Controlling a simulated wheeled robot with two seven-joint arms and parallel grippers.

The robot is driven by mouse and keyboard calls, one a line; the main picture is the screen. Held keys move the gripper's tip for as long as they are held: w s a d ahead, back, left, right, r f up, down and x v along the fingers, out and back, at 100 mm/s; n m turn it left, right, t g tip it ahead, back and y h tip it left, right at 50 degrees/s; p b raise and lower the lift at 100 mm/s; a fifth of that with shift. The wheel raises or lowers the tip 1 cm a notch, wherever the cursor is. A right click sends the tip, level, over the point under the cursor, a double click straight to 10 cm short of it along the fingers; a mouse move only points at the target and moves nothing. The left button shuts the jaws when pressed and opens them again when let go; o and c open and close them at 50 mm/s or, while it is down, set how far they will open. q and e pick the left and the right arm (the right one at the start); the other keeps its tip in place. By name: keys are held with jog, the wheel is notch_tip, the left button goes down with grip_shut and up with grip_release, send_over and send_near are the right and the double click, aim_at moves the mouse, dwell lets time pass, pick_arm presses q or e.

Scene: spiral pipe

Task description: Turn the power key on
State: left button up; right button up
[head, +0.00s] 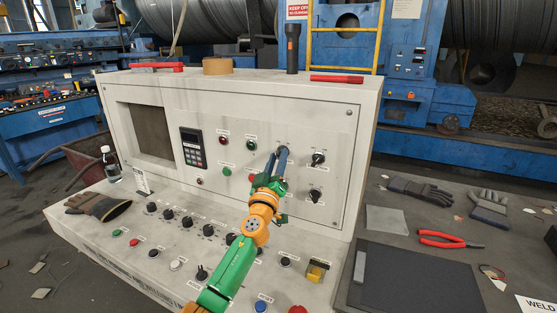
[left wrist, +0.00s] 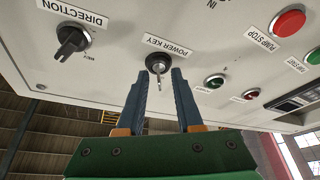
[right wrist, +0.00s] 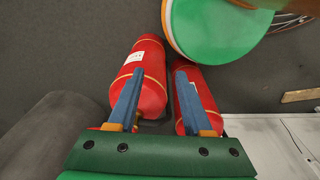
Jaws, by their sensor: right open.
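The power key (left wrist: 158,64) is a dark round lock with a metal key in it, under a white POWER KEY label (left wrist: 168,46) in the left wrist view. The key's bow points down in that view. My left gripper (left wrist: 158,74) is open, its two blue fingertips on either side of the key with a gap on both sides; I see no contact. In the head view, my left gripper (head: 284,154) is at the upright panel and its fingers mostly hide the key. My right gripper (right wrist: 155,72) is open and empty, in the right wrist view only.
A black DIRECTION knob (left wrist: 72,40) and a red pump stop button (left wrist: 288,22) flank the key. Two black knobs, one being this upper one (head: 318,159), sit right of my left gripper. Red cylinders (right wrist: 148,70) stand below my right gripper. A dark mat (head: 415,280) lies at right.

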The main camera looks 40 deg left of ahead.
pick_arm(q)
jog(key=shift+s+r, duration=0.2)
jog(key=shift+c, duration=0.6)
grip_shut()
dwell(0.6)
